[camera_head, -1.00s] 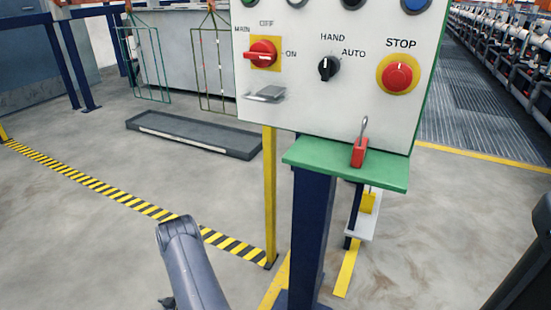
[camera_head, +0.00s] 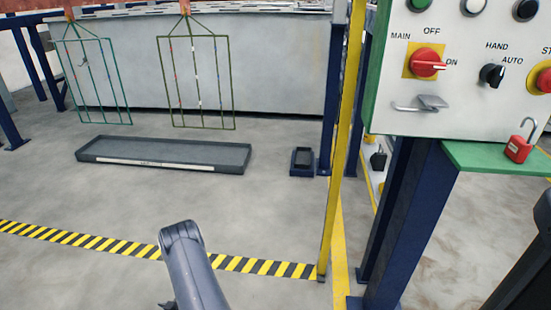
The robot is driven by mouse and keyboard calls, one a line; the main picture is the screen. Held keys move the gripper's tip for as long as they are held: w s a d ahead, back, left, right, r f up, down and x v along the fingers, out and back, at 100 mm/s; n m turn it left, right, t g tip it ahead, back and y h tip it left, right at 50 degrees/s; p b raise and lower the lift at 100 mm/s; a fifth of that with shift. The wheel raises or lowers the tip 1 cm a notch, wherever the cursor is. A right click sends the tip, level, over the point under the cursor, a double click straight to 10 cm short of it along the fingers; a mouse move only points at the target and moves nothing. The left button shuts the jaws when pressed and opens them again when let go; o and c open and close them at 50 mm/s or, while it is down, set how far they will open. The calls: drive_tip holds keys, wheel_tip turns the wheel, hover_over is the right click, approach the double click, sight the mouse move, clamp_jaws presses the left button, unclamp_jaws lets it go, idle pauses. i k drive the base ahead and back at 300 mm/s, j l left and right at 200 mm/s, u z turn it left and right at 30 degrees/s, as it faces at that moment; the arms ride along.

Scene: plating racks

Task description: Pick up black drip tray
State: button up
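The black drip tray (camera_head: 215,158) is a long, low, dark grey tray with a pale label strip along its front side. It lies flat on the floor in the left half of the head view, below two hanging racks and beyond the striped floor line. My arm shows at the bottom centre of the head view, well short of the tray and apart from it. My gripper's fingertips are not visible.
A yellow post (camera_head: 343,150) and a control panel (camera_head: 463,80) on a blue stand (camera_head: 405,225) are at the right. Green wire racks (camera_head: 197,82) hang behind the tray. A small dark box (camera_head: 302,162) sits right of it. Floor before the tray is clear.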

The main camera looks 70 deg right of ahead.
sight(302, 157)
drive_tip(key=i+l+z, duration=0.25)
drive_tip(key=i+z, duration=0.2)
drive_tip(key=i+l+z, duration=0.1)
drive_tip(key=i+z, duration=0.85)
drive_tip(key=i+j+z, duration=0.25)
drive_tip(key=i+z, duration=0.25)
drive_tip(key=i+l+z, duration=0.4)
drive_tip(key=i, duration=0.4)
drive_tip(key=i+z, duration=0.4)
drive_tip(key=i, duration=0.75)
